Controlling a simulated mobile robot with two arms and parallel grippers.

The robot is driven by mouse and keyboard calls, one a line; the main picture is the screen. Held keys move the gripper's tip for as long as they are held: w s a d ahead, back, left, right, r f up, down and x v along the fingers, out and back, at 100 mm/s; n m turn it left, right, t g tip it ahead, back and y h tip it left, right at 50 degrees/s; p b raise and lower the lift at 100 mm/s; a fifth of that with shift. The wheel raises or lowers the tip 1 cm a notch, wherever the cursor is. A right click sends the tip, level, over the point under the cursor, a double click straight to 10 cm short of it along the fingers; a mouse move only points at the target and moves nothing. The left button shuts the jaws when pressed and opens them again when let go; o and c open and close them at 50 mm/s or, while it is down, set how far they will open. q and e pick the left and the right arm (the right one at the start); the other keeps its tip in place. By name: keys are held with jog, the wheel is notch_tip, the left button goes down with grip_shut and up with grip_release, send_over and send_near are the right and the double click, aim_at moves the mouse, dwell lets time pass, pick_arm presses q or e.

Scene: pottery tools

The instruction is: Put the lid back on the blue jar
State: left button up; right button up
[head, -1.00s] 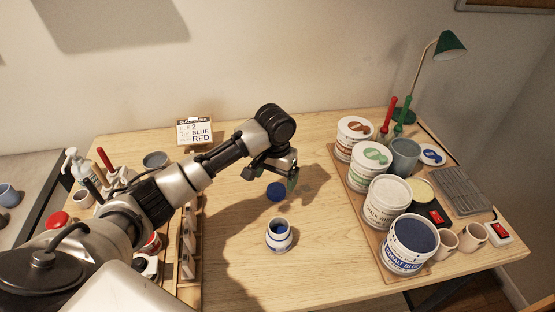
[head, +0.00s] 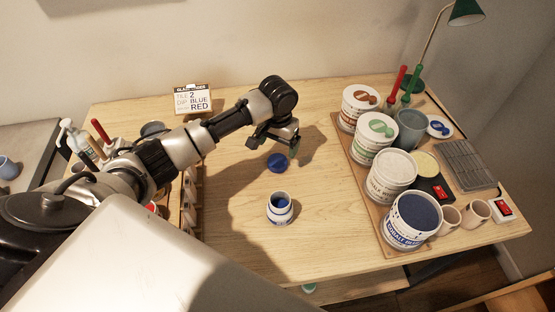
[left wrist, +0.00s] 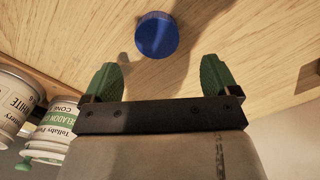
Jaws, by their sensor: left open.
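The blue jar (head: 280,210) is a small white pot with blue bands. It stands upright and open on the wooden table, dark blue inside. Its round blue lid (head: 277,164) lies on the table just behind the jar, apart from it. The lid also shows at the top of the left wrist view (left wrist: 157,36). My left gripper (head: 275,141) is above the table just behind the lid. Its green fingers (left wrist: 160,80) are spread, empty, and do not touch the lid. The jar is not in the left wrist view. My right gripper is not in view.
Several large glaze tubs (head: 392,176) stand on a board at the right, with cups and a grey rack (head: 468,163). A sign (head: 193,99) stands at the back left. A wooden rack (head: 190,200) is left of the jar. The table right of the jar is clear.

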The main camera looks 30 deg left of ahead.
aim_at(277, 161)
pick_arm(q)
jog(key=shift+f, duration=0.5)
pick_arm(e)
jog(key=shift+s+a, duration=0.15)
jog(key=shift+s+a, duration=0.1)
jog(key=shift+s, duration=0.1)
pick_arm(q)
jog(key=shift+s+f, duration=0.15)
jog(key=shift+f, duration=0.1)
jog(key=f, duration=0.1)
jog(key=f+p, duration=0.1)
jog(key=f, duration=0.1)
jog(key=shift+s+d+f+p, duration=0.2)
jog(key=shift+s+f+p, duration=0.1)
jog(key=shift+s+p, duration=0.05)
jog(key=shift+f, duration=0.55)
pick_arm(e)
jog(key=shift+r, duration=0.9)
pick_arm(q)
jog(key=shift+c, duration=0.4)
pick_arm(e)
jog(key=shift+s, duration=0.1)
pick_arm(q)
jog(key=c, duration=0.9)
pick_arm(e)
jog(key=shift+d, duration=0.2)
